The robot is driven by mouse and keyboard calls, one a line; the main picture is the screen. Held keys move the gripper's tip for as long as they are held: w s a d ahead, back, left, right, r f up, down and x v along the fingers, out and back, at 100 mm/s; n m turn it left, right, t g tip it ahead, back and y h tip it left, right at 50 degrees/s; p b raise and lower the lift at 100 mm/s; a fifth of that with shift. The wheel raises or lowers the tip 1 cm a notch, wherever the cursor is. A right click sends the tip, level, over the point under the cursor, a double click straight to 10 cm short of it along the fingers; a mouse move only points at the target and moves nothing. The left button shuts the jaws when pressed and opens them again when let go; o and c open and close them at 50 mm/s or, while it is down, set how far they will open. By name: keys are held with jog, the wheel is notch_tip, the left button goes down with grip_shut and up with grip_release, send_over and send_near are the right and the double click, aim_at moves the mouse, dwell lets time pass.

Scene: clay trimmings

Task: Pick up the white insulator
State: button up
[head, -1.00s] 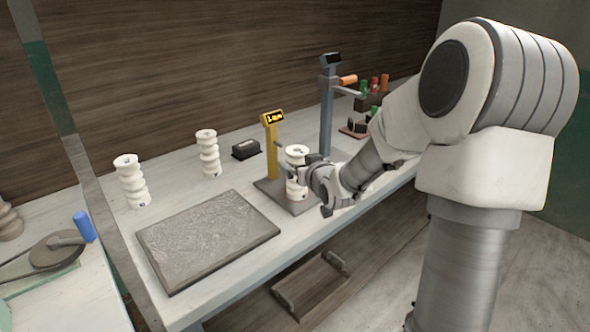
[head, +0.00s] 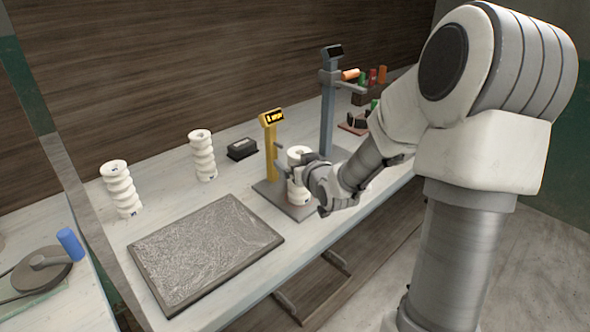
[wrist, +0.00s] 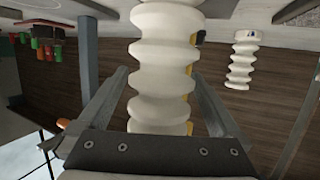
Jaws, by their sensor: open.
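A white ribbed insulator (head: 299,155) stands upright on the grey plate of a scale with a yellow post (head: 270,146). My gripper (head: 288,176) is at this insulator, low on its body, and partly hides it in the head view. In the wrist view, which looks upside down, the insulator (wrist: 162,60) rises between my two spread fingers (wrist: 160,82). Dark gaps show between it and the fingers. Two more white ribbed insulators stand on the table, one at the left (head: 121,189) and one farther back (head: 203,156). The farther one may be the one in the wrist view (wrist: 242,60).
A dark textured slab (head: 206,252) lies on the front of the table. A small black box (head: 242,149) stands behind. A blue-grey post (head: 328,110) with an orange-handled arm rises at right of the scale. A side bench with a wheel (head: 42,272) is at left.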

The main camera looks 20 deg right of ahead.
jog(key=shift+w+f, duration=0.15)
jog(key=shift+w, duration=0.2)
jog(key=shift+s, duration=0.1)
grip_shut()
dwell(0.3)
